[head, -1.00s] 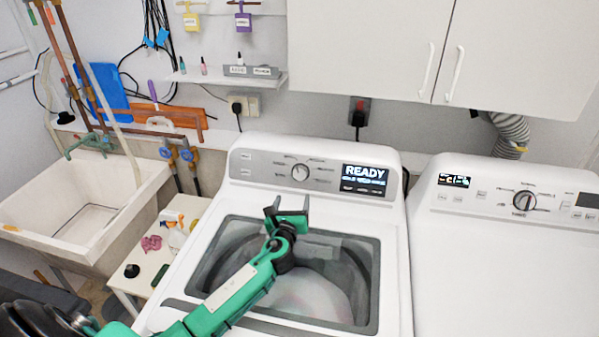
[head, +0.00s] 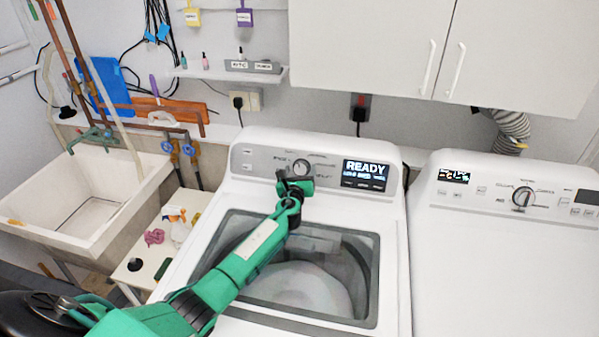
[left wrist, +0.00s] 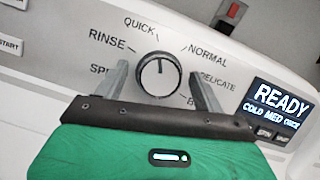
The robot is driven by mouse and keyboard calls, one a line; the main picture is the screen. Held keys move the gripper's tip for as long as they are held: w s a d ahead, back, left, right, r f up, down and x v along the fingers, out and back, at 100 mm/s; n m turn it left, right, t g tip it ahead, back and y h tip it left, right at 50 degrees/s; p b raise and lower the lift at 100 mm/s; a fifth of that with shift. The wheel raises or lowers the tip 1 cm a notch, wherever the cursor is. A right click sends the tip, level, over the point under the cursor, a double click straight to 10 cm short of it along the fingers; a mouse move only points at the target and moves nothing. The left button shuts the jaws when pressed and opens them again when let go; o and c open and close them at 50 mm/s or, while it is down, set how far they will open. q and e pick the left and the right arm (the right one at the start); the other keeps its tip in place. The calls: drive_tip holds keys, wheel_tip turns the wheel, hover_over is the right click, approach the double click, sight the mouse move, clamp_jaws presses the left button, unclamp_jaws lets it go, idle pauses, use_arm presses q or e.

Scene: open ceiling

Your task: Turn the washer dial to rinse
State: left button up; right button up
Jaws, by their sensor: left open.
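The washer (head: 370,207) stands in the middle of the head view, its panel screen reading READY. Its dial (left wrist: 159,75) is round with a dark rim and a light face; it also shows in the head view (head: 301,167). In the left wrist view the dial's pointer line is near the top, between QUICK and NORMAL. The RINSE label (left wrist: 107,41) is at the dial's upper left. My left gripper (left wrist: 160,80) is open, with one finger on each side of the dial and gaps visible. Contact cannot be told. My right gripper is not in view.
A second machine with its own dial (head: 522,198) stands at the right. A sink (head: 30,212) and a small side table (head: 150,270) with bottles are at the left. White cabinets (head: 400,50) and a small shelf (head: 225,74) are above the washer.

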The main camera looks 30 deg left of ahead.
use_arm(q)
drive_tip(key=shift+c, duration=0.4)
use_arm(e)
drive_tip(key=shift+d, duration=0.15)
use_arm(q)
drive_tip(key=c, duration=0.9)
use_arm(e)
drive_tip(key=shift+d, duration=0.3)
